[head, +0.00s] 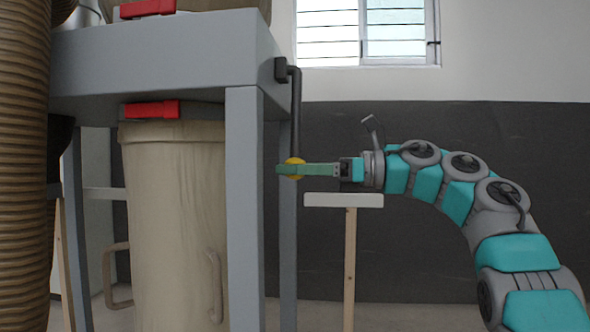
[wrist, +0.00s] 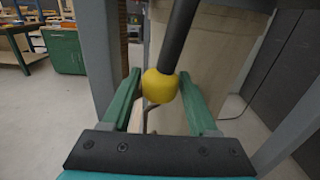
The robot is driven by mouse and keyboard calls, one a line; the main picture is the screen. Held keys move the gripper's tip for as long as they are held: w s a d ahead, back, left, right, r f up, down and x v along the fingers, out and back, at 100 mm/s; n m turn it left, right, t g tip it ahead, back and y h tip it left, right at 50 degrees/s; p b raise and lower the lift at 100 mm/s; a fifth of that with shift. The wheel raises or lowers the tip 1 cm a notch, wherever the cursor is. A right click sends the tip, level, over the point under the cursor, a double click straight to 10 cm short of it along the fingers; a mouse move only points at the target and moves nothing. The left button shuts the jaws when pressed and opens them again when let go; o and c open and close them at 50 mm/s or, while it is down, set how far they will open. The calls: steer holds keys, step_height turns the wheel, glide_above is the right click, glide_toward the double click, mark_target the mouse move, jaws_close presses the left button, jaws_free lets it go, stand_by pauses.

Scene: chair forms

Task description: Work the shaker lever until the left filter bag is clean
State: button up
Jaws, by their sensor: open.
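The shaker lever (head: 296,110) is a dark cranked bar hanging down from the side of a grey frame, with a yellow knob (wrist: 160,86) at its lower end. My gripper (head: 284,169) has green fingers and reaches the knob from the right. In the wrist view my gripper (wrist: 160,80) is open, with one finger on each side of the knob and gaps showing. A beige bag (head: 200,10) above the frame is mostly cut off by the picture's top. Its dust state cannot be told. Another beige bag (head: 175,220) hangs below, with a red clamp (head: 152,109).
A ribbed brown hose (head: 25,160) stands at the far left. A frame leg (head: 244,210) is left of the lever. A small pale-topped stand (head: 343,200) is just below my gripper. A green cabinet (wrist: 63,50) shows behind at left in the wrist view.

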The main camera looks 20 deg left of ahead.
steer(key=shift+s+d+b, duration=0.15)
steer(key=shift+s+b, duration=0.3)
steer(key=shift+s, duration=0.05)
steer(key=s, duration=0.1)
steer(key=s+r+b, duration=0.1)
steer(key=s+d+b, duration=0.1)
steer(key=s, duration=0.1)
steer(key=shift+r, duration=0.25)
steer(key=shift+s+r, duration=0.1)
steer(key=shift+r, duration=0.05)
steer(key=s+r, duration=0.1)
steer(key=s, duration=0.1)
steer(key=s+d+r, duration=0.1)
steer(key=s+r, duration=0.1)
steer(key=shift+s+r+b, duration=0.1)
steer(key=shift+s+b, duration=0.2)
